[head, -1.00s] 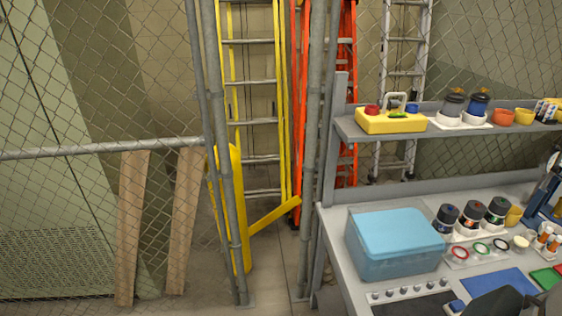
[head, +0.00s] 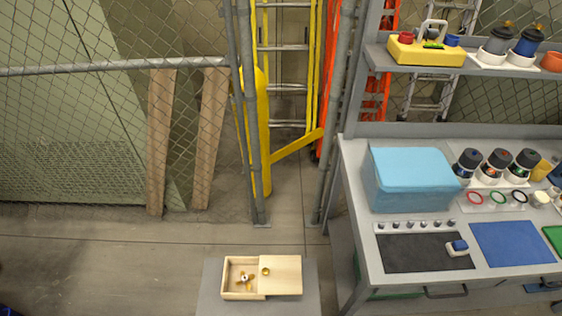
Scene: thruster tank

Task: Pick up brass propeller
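A small brass-coloured propeller (head: 244,279) appears to lie inside a shallow light wooden box (head: 225,276) at the bottom middle of the head view. It is small, so its details are hard to make out. The left part of the box is open from above. A wooden lid (head: 284,275) covers the right part, with a small round brass-coloured knob near its left edge. The box rests on a grey surface (head: 212,288). Neither of my grippers is in view.
A grey workbench (head: 356,268) on the right carries a blue bin (head: 408,180), a dark mat (head: 424,252), a blue mat (head: 512,243) and several dark jars. A chain-link fence with grey posts (head: 250,120) stands behind. The floor (head: 110,260) left of the box is clear.

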